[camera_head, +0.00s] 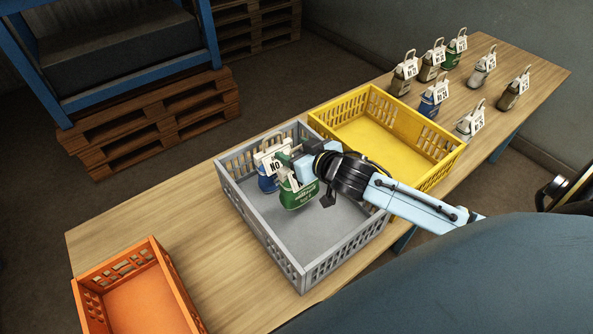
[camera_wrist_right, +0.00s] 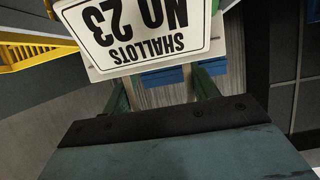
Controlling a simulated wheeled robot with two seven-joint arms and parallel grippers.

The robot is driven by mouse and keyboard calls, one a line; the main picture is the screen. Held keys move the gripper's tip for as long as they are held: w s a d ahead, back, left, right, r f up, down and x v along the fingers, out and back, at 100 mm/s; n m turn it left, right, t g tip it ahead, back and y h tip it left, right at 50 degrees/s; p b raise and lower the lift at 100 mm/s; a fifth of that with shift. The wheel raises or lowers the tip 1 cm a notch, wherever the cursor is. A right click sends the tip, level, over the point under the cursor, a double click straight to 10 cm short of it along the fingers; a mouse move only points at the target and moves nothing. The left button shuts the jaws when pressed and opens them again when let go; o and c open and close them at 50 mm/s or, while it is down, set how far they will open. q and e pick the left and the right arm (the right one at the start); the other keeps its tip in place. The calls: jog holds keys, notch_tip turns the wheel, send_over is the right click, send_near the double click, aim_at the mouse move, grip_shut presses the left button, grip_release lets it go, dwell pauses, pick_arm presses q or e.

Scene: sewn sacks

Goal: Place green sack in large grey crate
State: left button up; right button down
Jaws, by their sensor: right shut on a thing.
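The green sack (camera_head: 298,194) hangs upright from my right gripper (camera_head: 290,163), over the left part of the large grey crate (camera_head: 304,275). The gripper is shut on its handle at the top. I cannot tell whether its base touches the crate floor. A blue sack (camera_head: 267,181) with a white tag stands in the crate just left of it. In the right wrist view a white tag (camera_wrist_right: 135,30) reading "SHALLOTS NO 23" upside down hides much of the sack and the grip. My left gripper is not in view.
A yellow crate (camera_head: 433,143) adjoins the grey crate at the upper right, empty. An orange crate (camera_head: 152,255) stands at the lower left of the wooden table (camera_head: 190,222). Several sacks, including another green sack (camera_head: 452,58), stand at the table's far right. The grey crate's right half is bare.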

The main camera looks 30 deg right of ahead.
jog(key=shift+w+f+b, duration=0.1)
jog(key=shift+f+b, duration=0.25)
jog(key=shift+f, duration=2.2)
jog(key=shift+f, duration=0.15)
jog(key=shift+c, duration=2.1)
grip_release()
jog(key=shift+s, duration=0.2)
jog(key=v, duration=1.1)
jog(key=shift+s+r, duration=0.25)
jog(key=shift+s, duration=0.1)
